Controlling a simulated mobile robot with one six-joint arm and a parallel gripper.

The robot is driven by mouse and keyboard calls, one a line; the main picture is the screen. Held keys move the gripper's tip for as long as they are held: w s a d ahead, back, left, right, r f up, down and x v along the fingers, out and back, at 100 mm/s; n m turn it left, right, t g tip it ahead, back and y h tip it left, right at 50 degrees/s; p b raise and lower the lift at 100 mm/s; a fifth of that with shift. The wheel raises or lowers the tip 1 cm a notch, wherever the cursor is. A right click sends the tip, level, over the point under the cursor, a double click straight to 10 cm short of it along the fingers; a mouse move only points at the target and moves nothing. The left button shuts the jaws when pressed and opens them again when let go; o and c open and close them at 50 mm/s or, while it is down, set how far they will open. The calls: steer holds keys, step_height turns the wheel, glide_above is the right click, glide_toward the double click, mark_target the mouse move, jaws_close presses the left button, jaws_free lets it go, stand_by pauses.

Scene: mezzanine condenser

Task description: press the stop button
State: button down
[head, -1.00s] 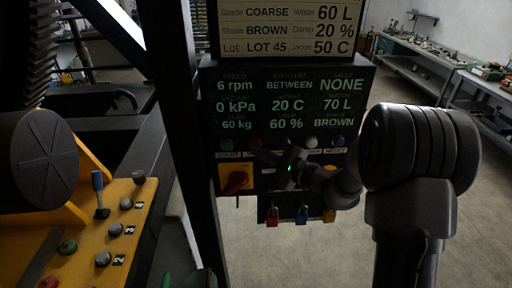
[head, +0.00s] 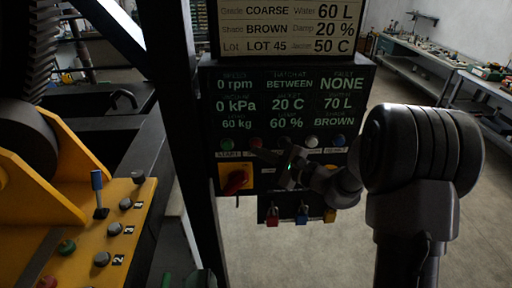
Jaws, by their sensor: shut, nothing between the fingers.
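The control panel (head: 290,100) hangs in the middle of the head view with a row of buttons under its display. The display reads 0 rpm and 0 kPa.
A green button (head: 227,144) marked START is to the left; white (head: 312,141) and blue (head: 338,141) buttons are to the right. A red rotary switch (head: 235,182) and hanging padlocks (head: 272,216) sit below. A yellow console (head: 85,235) stands at the left.

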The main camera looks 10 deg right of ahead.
steer(key=shift+s+b, duration=0.3)
steer(key=shift+s, duration=0.3)
steer(key=s+b, duration=0.2)
steer(key=s, duration=0.3)
steer(key=shift+a, duration=0.1)
stand_by(0.4)
